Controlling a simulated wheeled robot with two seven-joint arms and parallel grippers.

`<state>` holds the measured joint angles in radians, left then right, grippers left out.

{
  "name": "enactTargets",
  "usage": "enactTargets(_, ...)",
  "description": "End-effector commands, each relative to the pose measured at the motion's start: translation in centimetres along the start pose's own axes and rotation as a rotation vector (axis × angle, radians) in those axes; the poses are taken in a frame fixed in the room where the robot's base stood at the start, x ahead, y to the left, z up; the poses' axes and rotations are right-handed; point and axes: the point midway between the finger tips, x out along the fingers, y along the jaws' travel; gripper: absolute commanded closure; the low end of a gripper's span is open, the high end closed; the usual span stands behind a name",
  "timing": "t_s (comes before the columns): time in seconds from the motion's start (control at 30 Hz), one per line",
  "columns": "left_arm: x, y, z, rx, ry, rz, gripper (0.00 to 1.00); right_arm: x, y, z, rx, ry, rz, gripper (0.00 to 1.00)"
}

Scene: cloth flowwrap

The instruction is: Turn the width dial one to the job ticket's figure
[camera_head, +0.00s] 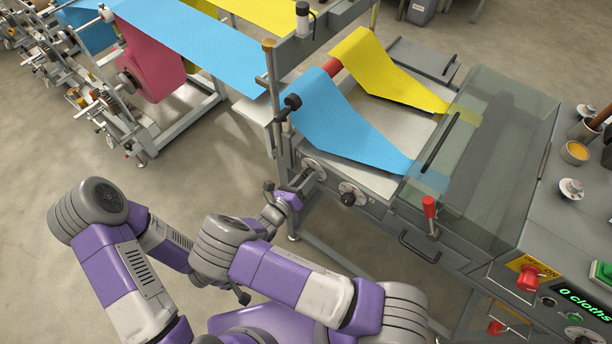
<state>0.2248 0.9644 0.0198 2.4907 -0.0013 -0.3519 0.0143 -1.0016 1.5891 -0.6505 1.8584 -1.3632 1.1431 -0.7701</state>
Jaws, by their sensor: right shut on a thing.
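Two round pale dials sit on the near side of the grey machine, below the cloth feed. My right gripper (304,184) is shut on the left dial (313,163), which it partly covers. The second dial (348,194), with a dark knob, stands free just to the right. I cannot tell which number either dial bears, and their scales are too small to read. No job ticket can be made out. My left arm is bent at the left, and its gripper is hidden behind my right arm.
Blue cloth (345,128) and yellow cloth (385,72) run onto the machine bed under a clear cover (485,145). A red-handled lever (430,208) and a control panel with a green "0 cloths" display (585,302) are at the right. Bare floor (215,150) lies left of the machine.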

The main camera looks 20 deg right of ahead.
Motion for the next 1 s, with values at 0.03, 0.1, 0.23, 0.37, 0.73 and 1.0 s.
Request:
enactTargets(0.03,-0.22,0.08,0.01,0.0,0.0,0.0,0.57,0.01,-0.07,-0.05,-0.024,0.002,0.0,0.89)
enactTargets(0.1,-0.34,0.12,0.02,0.0,0.0,0.0,0.57,0.0,-0.05,-0.07,-0.053,0.002,0.001,0.89)
enactTargets(0.23,-0.48,0.18,0.02,0.0,0.0,0.0,0.57,-0.02,-0.02,-0.1,-0.092,0.002,0.001,0.89)
enactTargets(0.37,-0.55,0.21,0.03,0.0,0.0,0.0,0.57,-0.02,-0.01,-0.13,-0.113,0.001,0.001,0.89)
enactTargets(0.73,-0.56,0.21,0.03,0.0,0.0,0.0,0.57,-0.02,0.0,-0.15,-0.121,0.001,0.001,0.89)
enactTargets(1.0,-0.56,0.21,0.03,0.0,0.0,0.0,0.57,-0.01,-0.01,-0.1,-0.12,0.001,0.001,0.33)
